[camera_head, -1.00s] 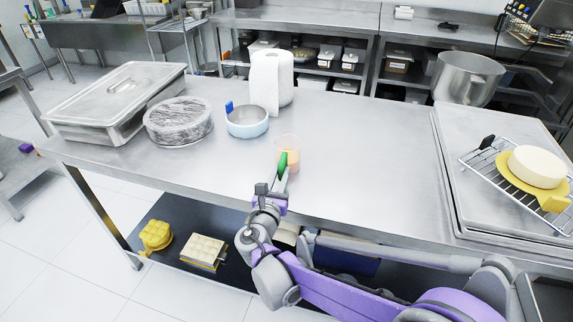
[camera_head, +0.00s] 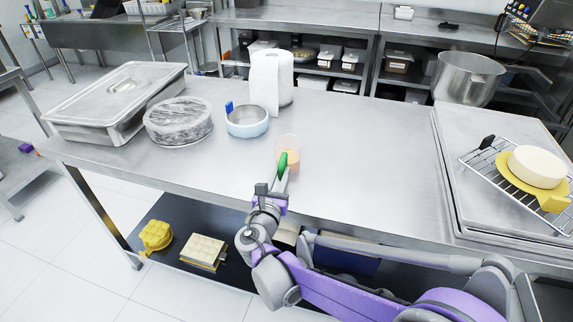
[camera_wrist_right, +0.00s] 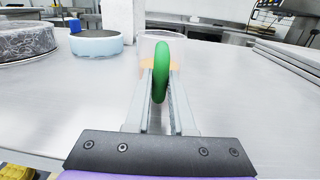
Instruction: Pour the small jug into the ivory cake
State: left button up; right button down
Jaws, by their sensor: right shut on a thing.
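The small jug (camera_head: 293,144) is clear, with an orange content low in it and a green handle (camera_head: 283,165). It stands upright on or just above the steel table; I cannot tell which. My right gripper (camera_head: 282,178) is shut on the green handle, which shows between the fingers in the right wrist view (camera_wrist_right: 161,80). The ivory cake (camera_head: 537,166) is a plain pale round on a yellow board (camera_head: 554,203) over a wire rack (camera_head: 482,161) at the far right. My left gripper is not in view.
A steel bowl (camera_head: 466,80) stands behind the trays (camera_head: 450,180) at right. The table (camera_head: 370,150) between is clear.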

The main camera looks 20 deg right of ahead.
jog(key=shift+r, duration=0.15)
dwell(0.3)
jog(key=shift+r+p, duration=0.8)
jog(key=shift+r, duration=0.05)
jog(key=shift+r, duration=0.1)
jog(key=shift+r+p, duration=1.15)
jog(key=shift+r, duration=0.3)
jog(key=shift+f, duration=0.1)
